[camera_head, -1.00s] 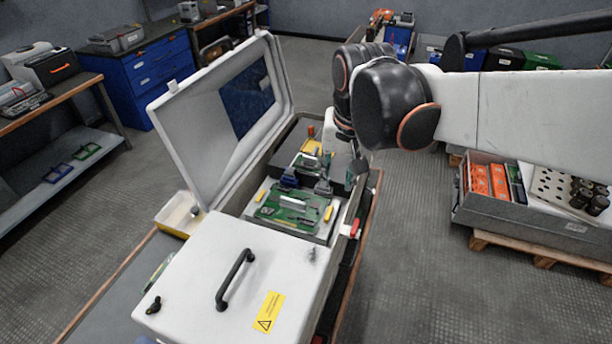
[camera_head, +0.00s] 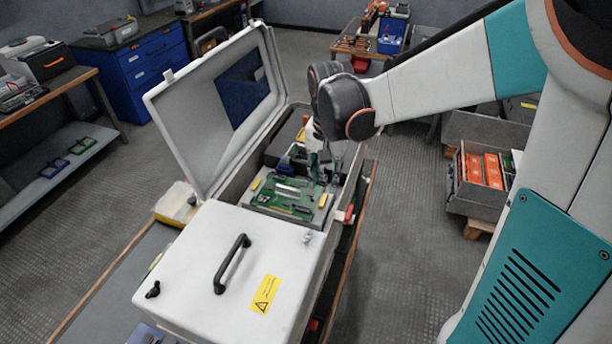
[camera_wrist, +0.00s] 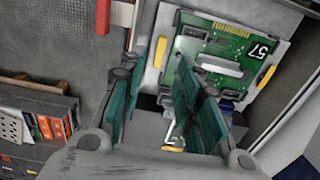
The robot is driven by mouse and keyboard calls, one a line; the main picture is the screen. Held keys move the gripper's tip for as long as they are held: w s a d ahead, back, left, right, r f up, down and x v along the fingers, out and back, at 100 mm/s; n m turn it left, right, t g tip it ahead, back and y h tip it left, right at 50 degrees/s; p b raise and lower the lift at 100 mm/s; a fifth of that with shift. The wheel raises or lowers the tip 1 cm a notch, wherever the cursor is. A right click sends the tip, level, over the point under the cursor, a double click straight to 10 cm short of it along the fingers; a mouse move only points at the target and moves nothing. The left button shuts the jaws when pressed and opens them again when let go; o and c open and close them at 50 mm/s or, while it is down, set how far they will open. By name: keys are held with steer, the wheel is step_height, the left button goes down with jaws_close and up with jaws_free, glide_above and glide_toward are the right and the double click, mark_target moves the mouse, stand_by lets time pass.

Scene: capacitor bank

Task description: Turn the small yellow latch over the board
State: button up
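A green board (camera_head: 285,193) marked 57 lies in the open grey case, with a small yellow latch on its left (camera_head: 255,184) and another on its right (camera_head: 323,200). In the wrist view the board (camera_wrist: 232,48) is at the top centre, with one yellow latch (camera_wrist: 160,52) at its left edge and another (camera_wrist: 266,76) at its right. My gripper (camera_head: 327,168) is over the right rear part of the board. In the wrist view its teal fingers (camera_wrist: 165,85) are apart with nothing between them, and the left latch appears near their tips. Contact cannot be told.
The raised case lid (camera_head: 215,110) stands left of the board. A white cover with a black handle (camera_head: 232,264) fills the front. A crate of orange boxes (camera_head: 483,180) stands on the right; floor between is clear.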

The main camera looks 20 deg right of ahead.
mark_target(323, 199)
step_height(323, 199, down, 7)
steer(key=shift+r+b, duration=0.15)
steer(key=shift+b, duration=0.65)
jaws_close()
